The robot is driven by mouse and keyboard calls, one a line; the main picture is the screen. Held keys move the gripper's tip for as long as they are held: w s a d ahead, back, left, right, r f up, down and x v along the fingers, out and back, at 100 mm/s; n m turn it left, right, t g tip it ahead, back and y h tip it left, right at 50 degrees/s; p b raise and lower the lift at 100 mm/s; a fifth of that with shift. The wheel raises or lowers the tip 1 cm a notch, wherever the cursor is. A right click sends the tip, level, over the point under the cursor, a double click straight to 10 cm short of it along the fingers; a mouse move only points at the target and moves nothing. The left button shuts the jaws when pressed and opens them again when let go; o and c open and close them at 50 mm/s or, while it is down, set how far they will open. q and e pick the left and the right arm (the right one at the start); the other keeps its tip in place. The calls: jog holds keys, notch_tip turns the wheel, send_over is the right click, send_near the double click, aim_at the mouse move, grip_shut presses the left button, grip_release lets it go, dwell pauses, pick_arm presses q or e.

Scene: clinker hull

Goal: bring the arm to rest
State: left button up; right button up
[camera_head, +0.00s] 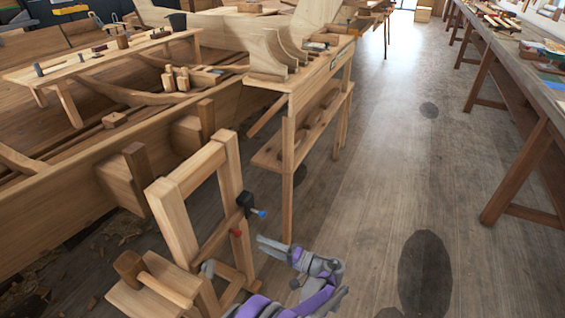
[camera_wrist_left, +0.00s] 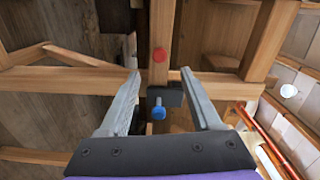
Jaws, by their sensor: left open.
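My left gripper (camera_head: 268,246) is at the lower middle of the head view, on a purple and grey arm. In the left wrist view its two grey fingers (camera_wrist_left: 160,74) stand wide apart, with nothing held between them. A wooden frame (camera_head: 178,222) stands just left of the gripper. It carries a red knob (camera_head: 235,232) and a black block (camera_head: 246,203) with a blue knob (camera_head: 262,213). In the wrist view the red knob (camera_wrist_left: 158,55) and blue knob (camera_wrist_left: 158,112) appear between the fingers, with the gripper seemingly apart from them. My right gripper is not in view.
A narrow wooden bench (camera_head: 290,103) with curved pieces stands beyond the frame. The planked hull (camera_head: 75,180) fills the left. A long workbench (camera_head: 530,70) with tools runs along the right. The wooden floor (camera_head: 390,150) between is open.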

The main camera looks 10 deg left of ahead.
pick_arm(q)
jog(key=s+a+r+g+h, duration=0.3)
jog(key=s+a+r+h, duration=0.55)
jog(key=s+a, duration=0.2)
jog(key=s+d+n+t+h, duration=0.15)
jog(key=s+h, duration=0.25)
jog(key=s, duration=0.9)
jog(key=s+d+n+h, duration=0.1)
jog(key=s+d+h, duration=0.3)
jog(key=s, duration=0.8)
notch_tip(320, 180, up, 23)
jog(key=w+a+p, duration=0.1)
jog(key=p, duration=1.9)
jog(key=shift+w+a+f+t, duration=0.15)
jog(key=shift+w+a+t, duration=0.1)
jog(key=shift+w+t, duration=0.1)
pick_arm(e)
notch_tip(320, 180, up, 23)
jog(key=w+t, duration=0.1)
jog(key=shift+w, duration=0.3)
